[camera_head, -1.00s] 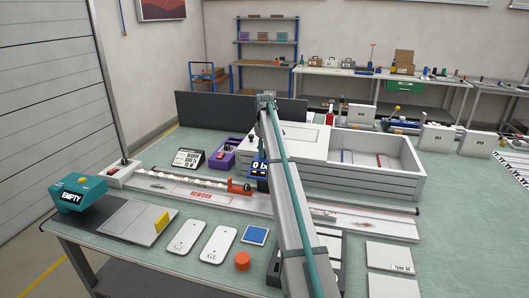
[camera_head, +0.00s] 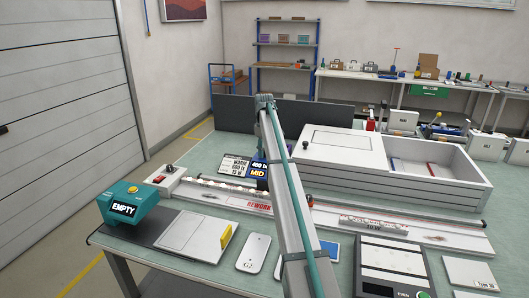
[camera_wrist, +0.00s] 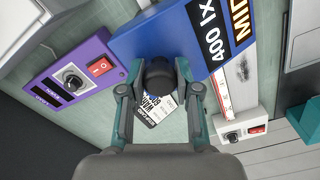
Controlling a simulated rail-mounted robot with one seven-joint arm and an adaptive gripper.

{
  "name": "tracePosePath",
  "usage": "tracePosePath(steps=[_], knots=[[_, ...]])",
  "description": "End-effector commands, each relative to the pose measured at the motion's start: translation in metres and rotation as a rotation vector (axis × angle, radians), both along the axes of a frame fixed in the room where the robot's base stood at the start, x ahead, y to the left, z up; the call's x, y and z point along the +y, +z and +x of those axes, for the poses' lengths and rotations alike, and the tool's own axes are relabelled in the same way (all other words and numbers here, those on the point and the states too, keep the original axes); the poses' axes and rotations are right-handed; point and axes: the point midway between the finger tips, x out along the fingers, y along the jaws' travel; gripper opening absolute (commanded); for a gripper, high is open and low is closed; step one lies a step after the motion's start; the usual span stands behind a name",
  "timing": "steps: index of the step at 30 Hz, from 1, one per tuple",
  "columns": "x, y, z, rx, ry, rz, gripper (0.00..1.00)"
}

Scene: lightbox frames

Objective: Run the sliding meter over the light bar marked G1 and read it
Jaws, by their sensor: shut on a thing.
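My gripper (camera_wrist: 160,88) is shut on the round black knob (camera_wrist: 159,74) of the blue sliding meter (camera_wrist: 150,36). Its display reads "400 lx" and "MID" in the wrist view. In the head view the meter (camera_head: 257,170) stands at the long rail (camera_head: 410,233), near the "REWORK" label (camera_head: 258,205). A light bar (camera_head: 213,186) with bright spots lies along the rail left of the meter. I cannot read a G1 mark on it. My arm hides the gripper in the head view.
A white switch box (camera_head: 166,179) ends the rail at left. A card reading "WARM" and "600 lx" (camera_head: 233,165) stands behind. In front are a teal "EMPTY" device (camera_head: 128,209) and a plate marked "G2" (camera_head: 253,252). A white open-topped box (camera_head: 440,190) stands at back right.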

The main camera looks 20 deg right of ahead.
Motion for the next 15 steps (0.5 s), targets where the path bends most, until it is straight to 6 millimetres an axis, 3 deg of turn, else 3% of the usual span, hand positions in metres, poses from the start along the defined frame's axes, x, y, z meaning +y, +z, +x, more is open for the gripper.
tracePosePath(steps=[12, 13, 15], knots=[[-0.0006, -0.0001, 0.0001, 0.0, -0.001, -0.001, 0.0], [-0.0005, -0.0001, 0.0, 0.0, -0.001, -0.001, 0.35], [-0.0005, -0.0001, 0.0, 0.0, -0.001, -0.001, 0.47]])
